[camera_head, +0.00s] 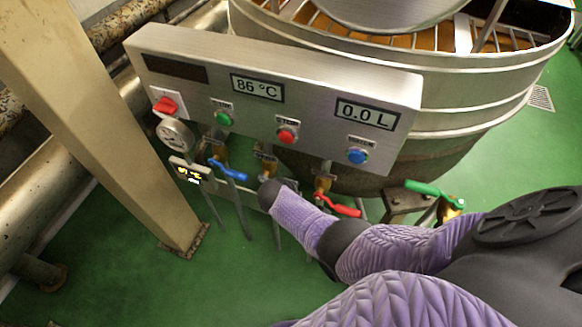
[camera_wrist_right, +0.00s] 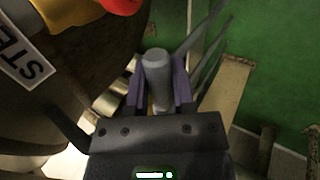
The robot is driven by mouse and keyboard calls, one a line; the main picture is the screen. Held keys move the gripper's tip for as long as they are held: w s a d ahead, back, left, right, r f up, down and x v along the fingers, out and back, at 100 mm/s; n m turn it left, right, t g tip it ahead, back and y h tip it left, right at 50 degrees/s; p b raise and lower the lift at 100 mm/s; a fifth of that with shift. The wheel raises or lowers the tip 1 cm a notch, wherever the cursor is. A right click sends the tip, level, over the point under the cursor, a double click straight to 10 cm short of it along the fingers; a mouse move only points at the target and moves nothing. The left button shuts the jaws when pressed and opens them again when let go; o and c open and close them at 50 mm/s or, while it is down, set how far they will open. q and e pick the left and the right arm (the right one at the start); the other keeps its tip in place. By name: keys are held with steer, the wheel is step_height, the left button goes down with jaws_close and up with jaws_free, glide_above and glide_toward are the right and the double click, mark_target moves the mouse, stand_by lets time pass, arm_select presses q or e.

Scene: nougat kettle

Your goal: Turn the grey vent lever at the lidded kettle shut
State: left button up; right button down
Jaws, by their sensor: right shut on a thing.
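The grey vent lever (camera_wrist_right: 157,72) shows in the right wrist view as a rounded grey grip between my fingers. My right gripper (camera_wrist_right: 158,92) is shut on it, one purple finger at each side. In the head view my right arm reaches in from the lower right, and its hand (camera_head: 290,208) is below the control panel at a brass valve (camera_head: 267,165). The hand hides most of the lever there, so its angle is hard to tell. The kettle (camera_head: 455,85) stands behind the panel, with bars across its top. My left gripper is not in view.
A blue lever (camera_head: 229,170) is left of the hand, a red lever (camera_head: 338,205) is close on its right, and a green lever (camera_head: 432,190) is further right. The panel (camera_head: 270,85) overhangs the valves. A beige post (camera_head: 105,120) stands at left.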

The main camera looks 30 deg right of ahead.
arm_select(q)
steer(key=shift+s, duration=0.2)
arm_select(e)
steer(key=shift+c, duration=2.4)
jaws_free()
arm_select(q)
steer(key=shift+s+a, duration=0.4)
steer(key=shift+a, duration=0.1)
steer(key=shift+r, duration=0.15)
arm_select(e)
steer(key=shift+r, duration=0.1)
arm_select(q)
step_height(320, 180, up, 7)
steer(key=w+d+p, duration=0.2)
steer(key=p, duration=0.5)
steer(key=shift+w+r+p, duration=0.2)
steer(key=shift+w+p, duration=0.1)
steer(key=shift+p, duration=0.05)
arm_select(e)
steer(key=v, duration=0.9)
steer(key=shift+s+a+r, duration=0.15)
steer(key=shift+a+r, duration=0.05)
steer(key=shift+r, duration=0.1)
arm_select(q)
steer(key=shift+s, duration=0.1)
